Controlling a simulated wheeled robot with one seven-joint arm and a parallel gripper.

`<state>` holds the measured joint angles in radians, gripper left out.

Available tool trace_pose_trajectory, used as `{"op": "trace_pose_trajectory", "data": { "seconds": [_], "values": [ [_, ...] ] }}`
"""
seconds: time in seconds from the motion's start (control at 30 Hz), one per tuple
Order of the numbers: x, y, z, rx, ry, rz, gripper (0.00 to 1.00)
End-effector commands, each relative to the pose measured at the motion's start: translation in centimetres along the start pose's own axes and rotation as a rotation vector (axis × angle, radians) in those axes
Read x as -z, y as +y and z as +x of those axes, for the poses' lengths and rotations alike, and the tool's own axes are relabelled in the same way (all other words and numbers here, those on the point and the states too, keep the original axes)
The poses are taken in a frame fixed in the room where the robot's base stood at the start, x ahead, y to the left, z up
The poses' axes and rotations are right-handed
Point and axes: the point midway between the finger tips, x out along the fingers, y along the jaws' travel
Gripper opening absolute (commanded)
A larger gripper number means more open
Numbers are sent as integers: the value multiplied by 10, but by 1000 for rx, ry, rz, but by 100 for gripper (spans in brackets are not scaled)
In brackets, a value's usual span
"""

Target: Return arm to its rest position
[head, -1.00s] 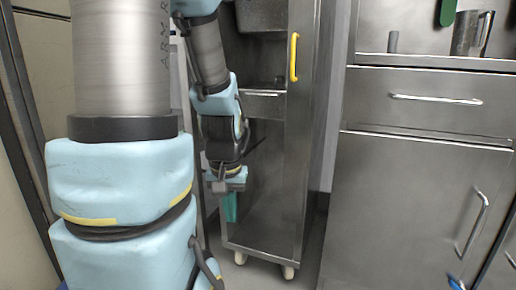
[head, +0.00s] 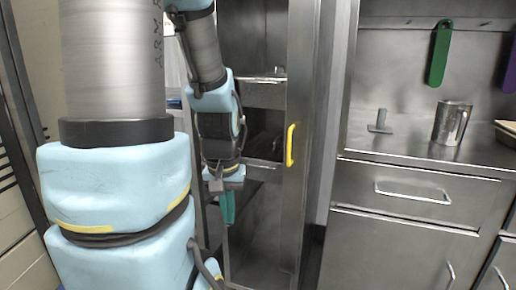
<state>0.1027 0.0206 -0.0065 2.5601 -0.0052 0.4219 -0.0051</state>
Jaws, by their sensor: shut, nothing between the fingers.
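My gripper (head: 227,207) hangs pointing down at the end of my arm, left of centre in the head view. Its teal fingers are together with nothing between them. It is in front of the open metal trolley cabinet (head: 298,80), apart from the counter. My large arm links fill the left side of the view and hide what is behind them.
A metal counter (head: 400,148) stands at the right, with a steel cup (head: 451,123) and a small grey T-shaped object (head: 380,121) on it. A green-handled tool (head: 440,53) hangs above. The cabinet has a yellow handle (head: 290,145). Drawers with bar handles are below the counter.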

Motion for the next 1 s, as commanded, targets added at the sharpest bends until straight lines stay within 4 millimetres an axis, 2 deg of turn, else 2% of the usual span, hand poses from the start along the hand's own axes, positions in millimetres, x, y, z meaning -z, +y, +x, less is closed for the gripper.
{"op": "trace_pose_trajectory", "data": {
  "seconds": [0.03, 0.1, 0.3, 0.4, 0.57, 1.0],
  "values": [
    [5, 0, -34, 0, 0, 0, 0],
    [8, 0, -56, 0, 0, 0, 0],
    [16, 0, -110, 0, 0, 0, 0],
    [18, 0, -128, 0, 0, 0, 0],
    [19, 0, -139, 0, 0, 0, 0],
    [19, 1, -137, 0, 0, 1, 0]
  ]
}}
